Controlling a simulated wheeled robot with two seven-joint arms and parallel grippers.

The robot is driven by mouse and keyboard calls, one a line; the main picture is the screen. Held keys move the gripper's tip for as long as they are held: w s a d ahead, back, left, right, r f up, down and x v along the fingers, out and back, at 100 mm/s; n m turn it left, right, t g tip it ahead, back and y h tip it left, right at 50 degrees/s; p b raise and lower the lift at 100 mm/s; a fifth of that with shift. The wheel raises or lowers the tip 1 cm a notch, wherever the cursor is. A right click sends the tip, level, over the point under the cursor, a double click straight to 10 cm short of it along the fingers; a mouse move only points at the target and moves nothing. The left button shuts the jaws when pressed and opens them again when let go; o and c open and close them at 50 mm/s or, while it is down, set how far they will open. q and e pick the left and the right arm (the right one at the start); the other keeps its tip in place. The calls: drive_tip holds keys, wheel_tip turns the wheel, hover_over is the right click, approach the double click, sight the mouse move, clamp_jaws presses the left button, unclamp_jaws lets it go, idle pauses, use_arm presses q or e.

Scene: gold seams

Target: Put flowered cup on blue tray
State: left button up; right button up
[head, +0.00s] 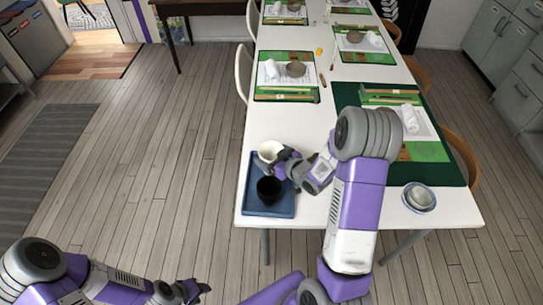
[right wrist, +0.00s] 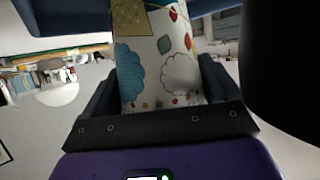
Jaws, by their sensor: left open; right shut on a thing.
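The flowered cup (head: 268,151) looks pale in the head view. In the right wrist view it shows clouds, leaves and small flowers (right wrist: 160,65). My right gripper (head: 284,163) is shut on it, a finger on each side. The cup is at the far end of the blue tray (head: 281,208); I cannot tell whether it touches the tray. The tray's blue also shows at the top of the right wrist view (right wrist: 75,18). My left gripper (head: 197,291) is open and empty, low over the floor, left of the table.
A black cup (head: 268,189) stands on the tray, nearer than the flowered cup. Stacked bowls (head: 419,197) stand at the table's near right corner. Green place mats (head: 284,90) with rolls and bowls line the white table (head: 262,122). Chairs stand along both sides.

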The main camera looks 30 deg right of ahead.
drive_tip(key=o, duration=0.9)
drive_tip(key=shift+f, duration=0.1)
drive_tip(key=shift+c, duration=0.2)
drive_tip(key=shift+r, duration=0.2)
drive_tip(key=shift+p+v, duration=1.35)
drive_tip(key=shift+v, duration=4.7)
